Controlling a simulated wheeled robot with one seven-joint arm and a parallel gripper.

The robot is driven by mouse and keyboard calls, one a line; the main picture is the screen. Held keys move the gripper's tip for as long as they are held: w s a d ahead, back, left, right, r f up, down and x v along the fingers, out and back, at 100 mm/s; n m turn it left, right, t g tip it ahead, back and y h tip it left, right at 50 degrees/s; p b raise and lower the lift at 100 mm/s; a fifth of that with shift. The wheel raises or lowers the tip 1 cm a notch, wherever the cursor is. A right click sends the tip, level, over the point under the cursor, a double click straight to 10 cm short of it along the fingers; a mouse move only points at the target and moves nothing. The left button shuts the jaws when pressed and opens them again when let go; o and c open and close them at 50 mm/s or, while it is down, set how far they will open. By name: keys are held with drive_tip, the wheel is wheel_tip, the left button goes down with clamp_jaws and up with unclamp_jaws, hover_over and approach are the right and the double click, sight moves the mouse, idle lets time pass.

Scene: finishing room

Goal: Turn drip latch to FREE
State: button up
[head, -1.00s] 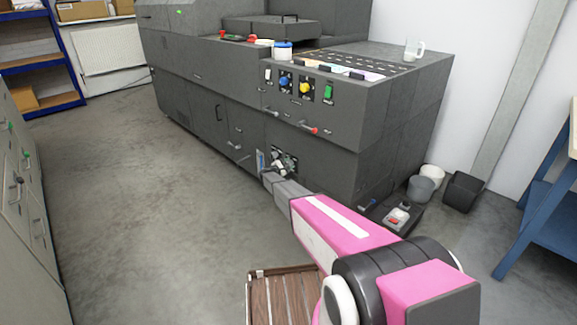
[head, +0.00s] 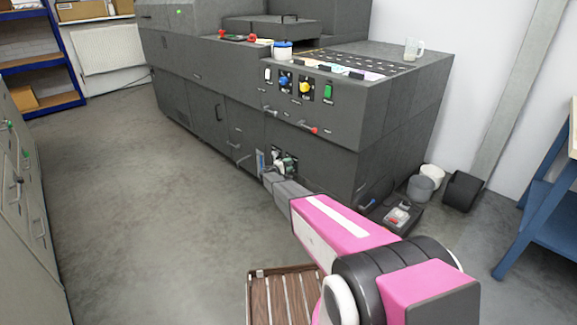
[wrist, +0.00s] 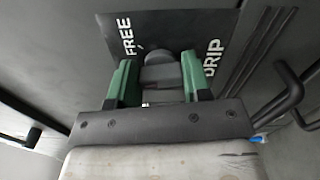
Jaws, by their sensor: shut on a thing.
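The drip latch (wrist: 160,57) is a grey knob on a dark plate (wrist: 178,22) marked FREE on the left and DRIP on the right in the wrist view. My gripper (wrist: 160,80) has green fingers, one on each side of the latch, and is shut on it. The knob's pointing direction is mostly hidden by the fingers. In the head view my gripper (head: 287,164) is at the lower front of the dark grey machine (head: 325,150), and the latch is hidden there.
Dark bar handles (wrist: 285,95) stand out to the right of the latch. In the head view, a red-tipped lever (head: 312,130) is above my gripper. A tray (head: 396,216) and buckets (head: 420,188) are on the floor to the right. The left floor is clear.

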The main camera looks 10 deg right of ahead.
drive_tip(key=m, duration=0.5)
drive_tip(key=shift+f+m, duration=0.2)
drive_tip(key=shift+m, duration=0.1)
drive_tip(key=m, duration=0.4)
drive_tip(key=shift+f+m, duration=0.1)
drive_tip(key=shift+m, duration=0.3)
drive_tip(key=o, duration=0.9)
drive_tip(key=shift+a, duration=0.1)
drive_tip(key=v, duration=1)
drive_tip(key=shift+s+a, duration=0.2)
drive_tip(key=shift+a, duration=0.1)
